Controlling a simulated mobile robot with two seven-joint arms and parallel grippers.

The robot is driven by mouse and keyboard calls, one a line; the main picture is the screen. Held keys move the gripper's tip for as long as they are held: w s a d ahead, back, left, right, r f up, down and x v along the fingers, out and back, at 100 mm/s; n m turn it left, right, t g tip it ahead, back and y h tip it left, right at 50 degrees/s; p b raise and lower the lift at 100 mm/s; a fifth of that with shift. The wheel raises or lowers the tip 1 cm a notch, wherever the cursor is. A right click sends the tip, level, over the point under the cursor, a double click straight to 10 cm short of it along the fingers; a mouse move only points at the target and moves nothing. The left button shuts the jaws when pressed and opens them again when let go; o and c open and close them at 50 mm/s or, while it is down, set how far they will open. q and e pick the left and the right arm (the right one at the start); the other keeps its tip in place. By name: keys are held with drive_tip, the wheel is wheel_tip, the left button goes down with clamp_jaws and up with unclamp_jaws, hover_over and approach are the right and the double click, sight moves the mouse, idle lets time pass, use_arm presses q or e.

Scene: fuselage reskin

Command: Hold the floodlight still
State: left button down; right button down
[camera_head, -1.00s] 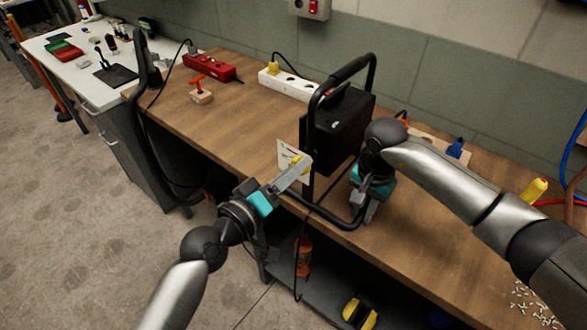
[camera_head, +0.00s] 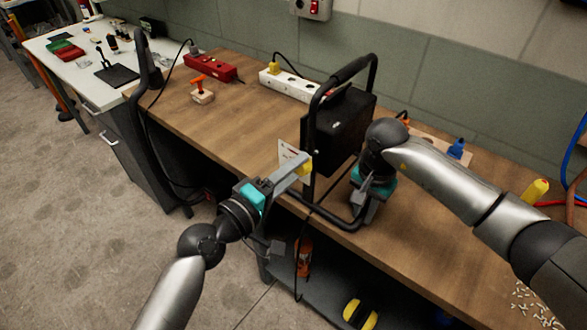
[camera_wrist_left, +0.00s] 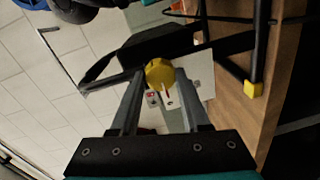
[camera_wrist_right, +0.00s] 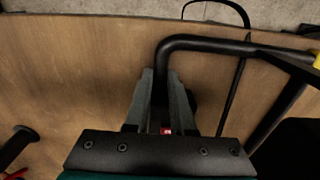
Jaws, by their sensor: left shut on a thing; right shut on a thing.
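The floodlight (camera_head: 338,128) is a black box in a black tubular frame, standing upright near the front edge of the wooden bench. My left gripper (camera_head: 299,163) is shut on a yellow knob (camera_head: 306,168) on the floodlight's near side, beside a white plate (camera_head: 288,152). The left wrist view shows the knob (camera_wrist_left: 160,73) between the fingertips. My right gripper (camera_head: 363,205) is shut on the lower frame tube. In the right wrist view the tube (camera_wrist_right: 161,60) runs between the fingers (camera_wrist_right: 161,80). My right arm hides part of the frame.
A white power strip (camera_head: 290,84) and a red power strip (camera_head: 210,67) lie at the back of the wooden bench (camera_head: 235,115). A small orange-handled tool (camera_head: 202,90) lies left. A black cable hangs past the front edge. Small pale bits (camera_head: 530,300) lie at the right.

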use_arm(q)
drive_tip(key=shift+c, duration=1.8)
unclamp_jaws()
drive_tip(key=v, duration=1.2)
drive_tip(key=shift+a, duration=0.1)
use_arm(e)
drive_tip(key=c, duration=0.7)
unclamp_jaws()
